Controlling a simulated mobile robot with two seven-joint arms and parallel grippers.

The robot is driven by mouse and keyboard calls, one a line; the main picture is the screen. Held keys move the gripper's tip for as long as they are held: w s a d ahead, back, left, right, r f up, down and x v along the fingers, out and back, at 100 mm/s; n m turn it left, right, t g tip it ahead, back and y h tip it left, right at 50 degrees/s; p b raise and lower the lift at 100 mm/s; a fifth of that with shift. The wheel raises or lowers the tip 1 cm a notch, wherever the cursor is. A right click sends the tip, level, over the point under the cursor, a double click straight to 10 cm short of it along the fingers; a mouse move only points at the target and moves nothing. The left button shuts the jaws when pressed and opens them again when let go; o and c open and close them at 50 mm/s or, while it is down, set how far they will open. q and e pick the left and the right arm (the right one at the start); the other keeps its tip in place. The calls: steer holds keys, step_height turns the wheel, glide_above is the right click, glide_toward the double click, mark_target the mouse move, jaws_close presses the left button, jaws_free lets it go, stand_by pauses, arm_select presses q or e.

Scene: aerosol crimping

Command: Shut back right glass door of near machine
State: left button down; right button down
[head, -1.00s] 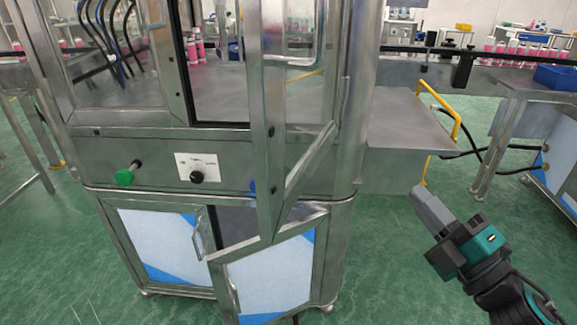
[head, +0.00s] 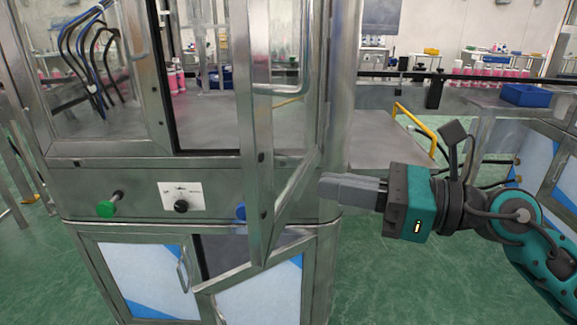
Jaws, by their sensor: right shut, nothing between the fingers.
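The near machine (head: 140,200) is a steel cabinet with glazed upper doors. Its right glass door (head: 258,190) stands open, swung out toward me, with a metal frame and a bar handle (head: 290,85) near the top. My right gripper (head: 325,188) is shut and empty. In the picture its fingertips lie just right of the open door's lower frame, near the cabinet's right corner post; whether they touch the door I cannot tell. My left gripper is not in view.
A green knob (head: 107,208) and a black knob (head: 181,206) are on the front panel. A steel side table (head: 375,140) with a yellow rail (head: 415,130) stands behind my right gripper.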

mark_target(266, 174)
steer(key=p+x, duration=0.1)
steer(key=x, duration=0.5)
steer(key=shift+r, duration=0.1)
steer(key=shift+w+a, duration=0.2)
steer(key=shift+a, duration=0.3)
